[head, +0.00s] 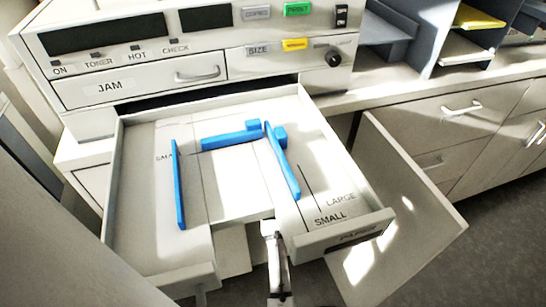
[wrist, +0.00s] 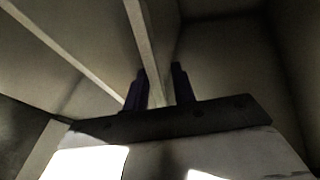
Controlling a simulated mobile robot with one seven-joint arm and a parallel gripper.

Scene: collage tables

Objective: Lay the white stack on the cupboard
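A flat white stack (head: 465,48), which looks like paper, lies in a lower slot of the grey organizer at the upper right. Pale cupboard fronts (head: 435,125) with handles stand below the counter at right. A cupboard door (head: 405,205) hangs open beside the pulled-out drawer. A pale edge (wrist: 146,45) runs past the fingers inside a dim, boxed-in space. In the head view the fingertips are hidden; part of my arm shows below the drawer front.
The copier's paper drawer (head: 128,220) is pulled out, with several blue guides (head: 282,160) inside. A yellow stack (head: 478,17) lies above the white one. The copier body (head: 130,62) stands at the upper left. Open floor (head: 480,245) shows at the lower right.

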